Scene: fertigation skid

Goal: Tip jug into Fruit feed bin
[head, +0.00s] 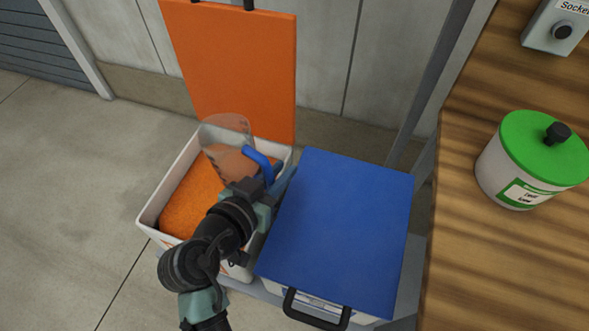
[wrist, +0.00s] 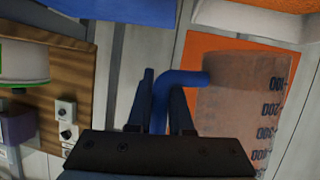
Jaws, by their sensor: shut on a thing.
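The clear jug (head: 226,137) with a blue handle (head: 258,163) is over the open bin (head: 153,215) with the raised orange lid (head: 235,65). No name is readable on this bin; orange material (head: 192,197) lies inside it. My gripper (head: 261,182) is shut on the jug's blue handle, at the bin's right side. In the wrist view the jaws (wrist: 158,100) close around the handle (wrist: 184,78), and the jug's wall (wrist: 235,100) shows dark measuring marks. I see no clear contents in the jug, and its exact tilt is hard to tell.
A bin with a shut blue lid (head: 340,230) and black handle (head: 317,311) stands right beside the open bin. A wooden counter (head: 475,260) at the right holds a green-lidded tub (head: 530,165) and a grey socket box (head: 557,32). The floor (head: 70,190) at left is clear.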

